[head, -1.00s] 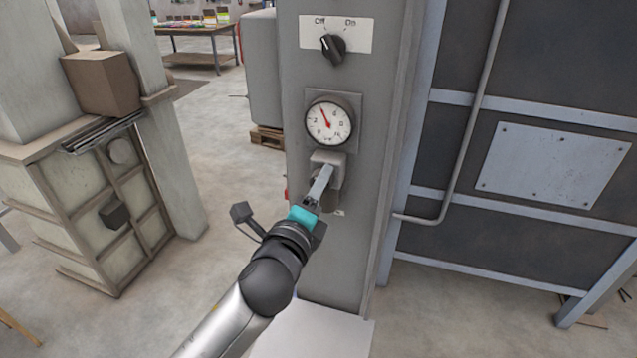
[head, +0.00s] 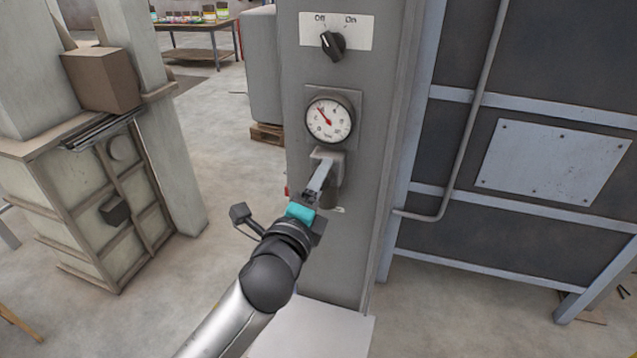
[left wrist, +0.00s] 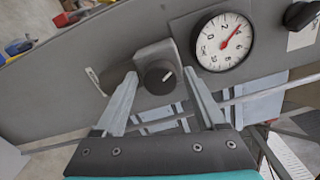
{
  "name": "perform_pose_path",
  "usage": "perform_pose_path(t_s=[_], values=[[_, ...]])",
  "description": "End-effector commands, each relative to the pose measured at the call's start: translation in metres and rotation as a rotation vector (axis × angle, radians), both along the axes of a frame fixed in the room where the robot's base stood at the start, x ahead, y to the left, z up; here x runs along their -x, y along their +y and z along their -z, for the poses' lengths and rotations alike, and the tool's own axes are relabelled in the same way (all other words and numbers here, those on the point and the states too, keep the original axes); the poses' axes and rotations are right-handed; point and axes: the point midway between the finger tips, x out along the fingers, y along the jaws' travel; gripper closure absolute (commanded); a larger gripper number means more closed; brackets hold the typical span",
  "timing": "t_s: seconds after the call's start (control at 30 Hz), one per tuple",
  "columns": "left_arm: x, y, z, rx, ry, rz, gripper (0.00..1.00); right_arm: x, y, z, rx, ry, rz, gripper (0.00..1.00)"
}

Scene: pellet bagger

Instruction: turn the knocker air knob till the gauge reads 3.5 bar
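The knocker air knob (left wrist: 160,77) is black and round with a white mark, on a grey block on the panel. In the head view it is hidden by my left gripper (head: 321,178). In the left wrist view that gripper (left wrist: 161,76) is open, one finger either side of the knob, with a gap showing on each side. The round white gauge (head: 329,119) sits just above the knob. Its red needle points up and left in the head view. In the left wrist view the gauge (left wrist: 224,41) shows the needle near the 4. My right gripper is not in view.
A black Off/On switch (head: 333,44) sits above the gauge on the grey column (head: 376,120). A dark framed panel (head: 555,160) with a pipe stands at right. A machine with a brown box (head: 100,80) stands at left. Open floor lies between.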

Motion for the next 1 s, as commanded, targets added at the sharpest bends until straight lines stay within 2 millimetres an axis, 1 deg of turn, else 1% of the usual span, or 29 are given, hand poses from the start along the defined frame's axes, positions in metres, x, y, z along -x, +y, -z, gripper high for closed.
perform_pose_path(t_s=[0.07,0.33,0.47,0.57,0.67,1.0], values=[[0.0,0.0,0.0,-0.001,0.0,0.0,0.19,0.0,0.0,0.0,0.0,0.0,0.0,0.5],[0.001,0.0,0.0,-0.001,0.0,0.0,0.19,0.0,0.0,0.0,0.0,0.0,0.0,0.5],[0.009,0.003,0.001,-0.001,0.0,0.001,0.19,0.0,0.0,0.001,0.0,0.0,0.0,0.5],[0.02,0.007,0.001,-0.002,-0.001,0.001,0.19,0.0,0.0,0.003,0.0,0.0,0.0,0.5],[0.036,0.011,0.002,-0.001,0.0,0.001,0.19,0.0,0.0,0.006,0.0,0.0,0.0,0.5],[0.095,0.03,0.002,0.0,0.001,0.002,0.19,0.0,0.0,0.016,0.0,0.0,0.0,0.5]])
